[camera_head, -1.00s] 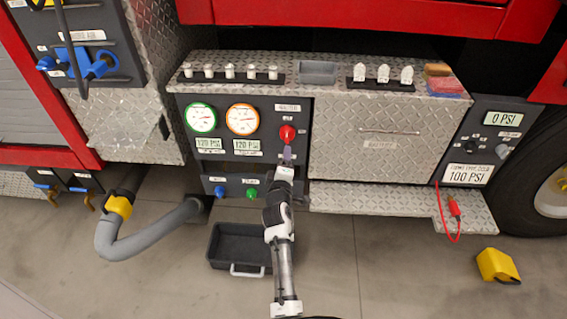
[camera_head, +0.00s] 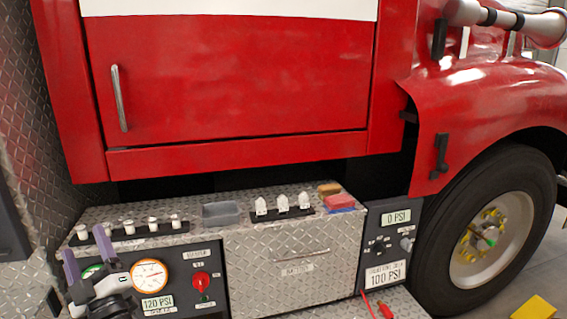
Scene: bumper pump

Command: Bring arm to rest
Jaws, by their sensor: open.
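My gripper (camera_head: 74,268) is at the lower left, in front of the pump panel (camera_head: 182,270) and near its left gauge. Its two purple fingers point up and stand apart, with nothing between them. It hides most of the green-rimmed gauge (camera_head: 92,270). The orange-rimmed gauge (camera_head: 149,274) is just right of it. The red knob (camera_head: 201,281) is farther right, clear of the gripper. Most of my arm is below the picture's edge.
The bumper top holds a row of white-capped switches (camera_head: 129,227), a grey tray (camera_head: 221,215), white levers (camera_head: 283,205) and a red sponge (camera_head: 340,202). A yellow wheel chock (camera_head: 534,308) and the wheel (camera_head: 492,240) are at right. The truck's red body (camera_head: 240,90) rises behind.

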